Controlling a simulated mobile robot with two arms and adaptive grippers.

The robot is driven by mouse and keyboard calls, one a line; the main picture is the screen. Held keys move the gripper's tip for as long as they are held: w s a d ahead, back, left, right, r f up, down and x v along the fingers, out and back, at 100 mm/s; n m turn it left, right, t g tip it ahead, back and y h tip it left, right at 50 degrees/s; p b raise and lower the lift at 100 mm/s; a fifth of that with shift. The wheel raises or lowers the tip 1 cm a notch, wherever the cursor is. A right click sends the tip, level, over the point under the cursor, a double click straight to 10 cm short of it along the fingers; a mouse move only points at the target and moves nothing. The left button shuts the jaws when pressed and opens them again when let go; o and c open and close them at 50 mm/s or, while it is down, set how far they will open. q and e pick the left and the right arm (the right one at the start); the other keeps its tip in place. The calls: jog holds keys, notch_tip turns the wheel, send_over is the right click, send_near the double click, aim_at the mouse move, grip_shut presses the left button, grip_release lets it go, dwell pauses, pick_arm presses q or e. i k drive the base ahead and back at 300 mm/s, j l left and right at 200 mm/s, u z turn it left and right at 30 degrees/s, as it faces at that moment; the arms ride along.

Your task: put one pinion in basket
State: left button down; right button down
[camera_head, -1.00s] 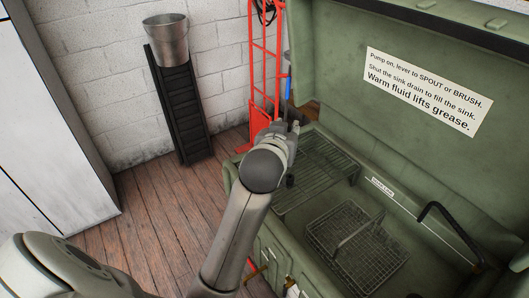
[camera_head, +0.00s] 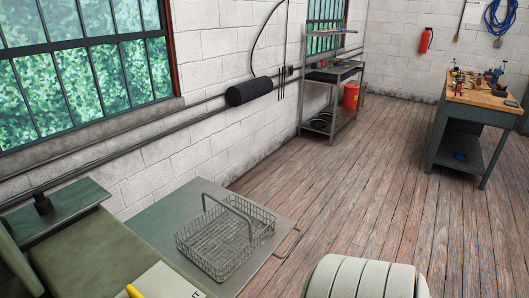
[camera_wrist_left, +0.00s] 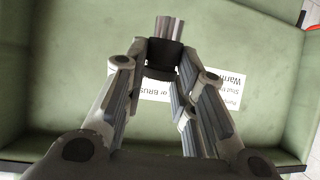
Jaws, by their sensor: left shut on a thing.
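A wire basket (camera_head: 222,240) with a raised handle stands on a grey-green metal surface (camera_head: 165,215) in the head view. It looks empty. In the left wrist view, my left gripper (camera_wrist_left: 165,78) is shut on a small part with a dark collar and a light, ridged metal end, which looks like a pinion (camera_wrist_left: 166,50). The ridged end points away from the gripper. Neither gripper shows in the head view.
In the head view, a workbench (camera_head: 485,95) with parts stands far right, and a metal shelf rack (camera_head: 333,85) stands against the wall. Open wooden floor lies between.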

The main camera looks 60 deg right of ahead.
aim_at(215, 253)
jog(key=k+l+z, duration=0.1)
jog(key=l+z, duration=0.25)
jog(key=l, duration=0.75)
jog(key=l+z, duration=0.4)
jog(key=l, duration=0.7)
jog(key=i, duration=0.05)
